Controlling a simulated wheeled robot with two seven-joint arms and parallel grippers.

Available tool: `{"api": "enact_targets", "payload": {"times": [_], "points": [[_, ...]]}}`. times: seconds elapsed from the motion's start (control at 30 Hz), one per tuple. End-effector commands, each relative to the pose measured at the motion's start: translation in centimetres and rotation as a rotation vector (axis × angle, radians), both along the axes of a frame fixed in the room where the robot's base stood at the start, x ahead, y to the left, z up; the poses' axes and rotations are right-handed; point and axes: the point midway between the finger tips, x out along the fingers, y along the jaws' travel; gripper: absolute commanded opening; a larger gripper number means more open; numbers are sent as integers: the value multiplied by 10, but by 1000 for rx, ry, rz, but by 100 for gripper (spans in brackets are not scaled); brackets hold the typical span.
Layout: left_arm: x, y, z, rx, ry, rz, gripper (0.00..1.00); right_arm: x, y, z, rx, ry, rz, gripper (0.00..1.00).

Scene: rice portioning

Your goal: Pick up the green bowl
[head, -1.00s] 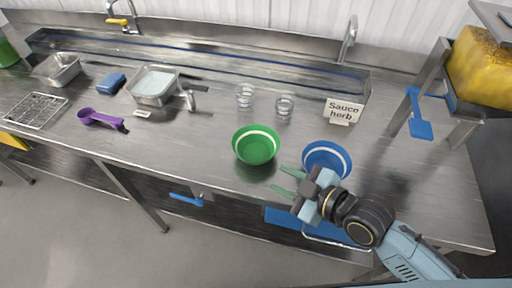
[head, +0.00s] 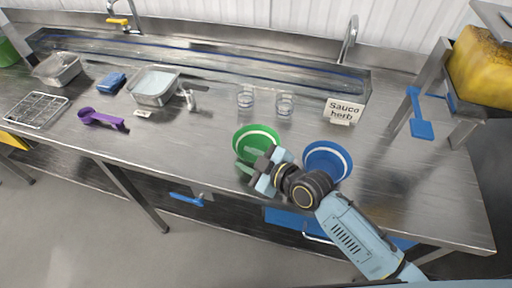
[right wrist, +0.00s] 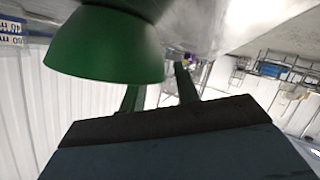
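The green bowl (head: 256,135) stands upright on the steel counter, right of the middle in the head view. It also shows in the right wrist view (right wrist: 105,50), large, at the upper left. My right gripper (head: 247,160) is at the bowl's near side in the head view and covers part of its lower wall. In the right wrist view its two green fingers (right wrist: 158,88) are apart with nothing visible between them. The bowl is just beyond them, and I cannot tell if they touch it. My left gripper is in neither view.
A blue bowl (head: 327,160) stands close to the right, beside my right wrist. Two clear glasses (head: 285,105) and a sign (head: 343,111) stand behind. A steel pan (head: 155,87) and a purple scoop (head: 101,118) are further left. The counter left of the green bowl is clear.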

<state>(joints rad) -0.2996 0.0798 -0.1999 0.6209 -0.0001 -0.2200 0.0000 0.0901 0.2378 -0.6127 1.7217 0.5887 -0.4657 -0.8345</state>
Motion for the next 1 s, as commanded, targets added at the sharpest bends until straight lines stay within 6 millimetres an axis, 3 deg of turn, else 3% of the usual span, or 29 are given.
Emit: {"api": "enact_targets", "payload": {"times": [0.37,0.6,1.0], "points": [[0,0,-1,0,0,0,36,7,8,-4,0,1,1,31],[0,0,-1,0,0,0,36,7,8,-4,-1,1,0,0],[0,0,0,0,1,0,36,7,8,1,0,1,1,0]]}}
